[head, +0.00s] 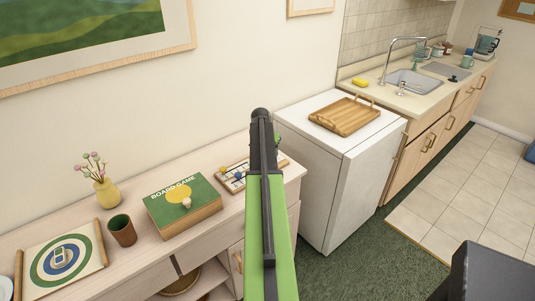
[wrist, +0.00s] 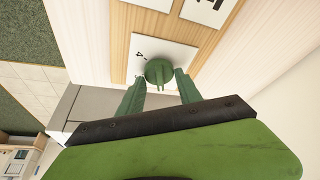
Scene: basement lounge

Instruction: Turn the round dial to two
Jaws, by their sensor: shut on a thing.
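The round dial (wrist: 159,69) is green with a raised ridge across it. It sits on a white plate (wrist: 187,52) on a wooden board (wrist: 132,32). A "4" shows on the plate near the dial; the other numbers are hidden or too small, and I cannot tell which one the dial points to. My gripper (wrist: 161,83) has one finger on each side of the dial and is shut on it. In the head view my arm hides the dial and part of the board (head: 232,186), which lies on the sideboard with yellow and blue knobs showing.
On the sideboard (head: 205,240), a green board game box (head: 205,220), a brown cup (head: 122,231), a yellow vase (head: 107,192) and a target board (head: 35,285) stand left of my arm. A white cabinet (head: 310,165) with a wooden tray (head: 345,128) is to the right.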

